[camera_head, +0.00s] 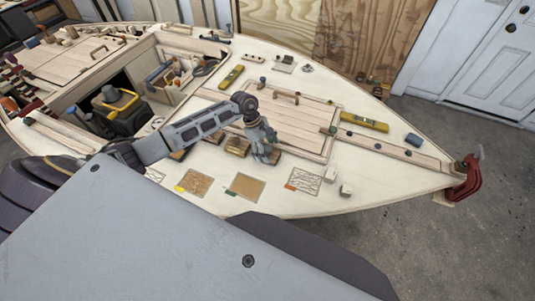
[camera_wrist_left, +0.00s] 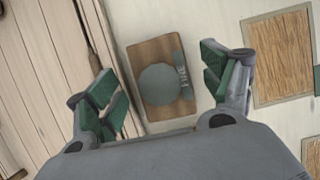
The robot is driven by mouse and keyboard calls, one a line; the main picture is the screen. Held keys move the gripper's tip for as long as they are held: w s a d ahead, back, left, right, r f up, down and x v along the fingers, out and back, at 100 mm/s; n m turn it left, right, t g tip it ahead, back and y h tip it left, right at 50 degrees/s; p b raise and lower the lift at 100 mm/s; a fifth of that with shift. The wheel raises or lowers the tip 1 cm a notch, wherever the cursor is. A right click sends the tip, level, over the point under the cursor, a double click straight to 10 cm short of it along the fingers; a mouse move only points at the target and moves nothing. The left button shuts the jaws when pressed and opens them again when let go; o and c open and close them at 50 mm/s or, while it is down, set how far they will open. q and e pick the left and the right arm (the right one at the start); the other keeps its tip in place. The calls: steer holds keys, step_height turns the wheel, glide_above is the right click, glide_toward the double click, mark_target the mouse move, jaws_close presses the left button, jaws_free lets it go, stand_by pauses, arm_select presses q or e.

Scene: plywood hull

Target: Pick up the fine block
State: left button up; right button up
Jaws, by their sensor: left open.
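The fine block (camera_wrist_left: 148,60) is a brown wooden block with a round grey-green disc and a small marked label, seen from above in the left wrist view. It lies on the pale deck between the two green-padded fingers of my left gripper (camera_wrist_left: 162,88), which are apart. I cannot tell whether either finger touches it. In the head view my left gripper (camera_head: 264,152) points down at the deck beside the hatch and hides most of the block. My right gripper is not in view.
Other wooden blocks (camera_head: 238,146) lie left of the gripper. Flat patches, including a tan one (camera_head: 245,186), lie along the near deck edge. A hatch with a handle (camera_head: 290,125) is behind.

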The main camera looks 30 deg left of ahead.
mark_target(268, 147)
arm_select(q)
steer(key=c, duration=1.2)
steer(key=shift+r, duration=0.1)
steer(key=shift+r+b, duration=0.95)
steer(key=shift+r, duration=4)
steer(key=o, duration=0.4)
steer(key=shift+c, duration=1)
steer(key=shift+w, duration=0.1)
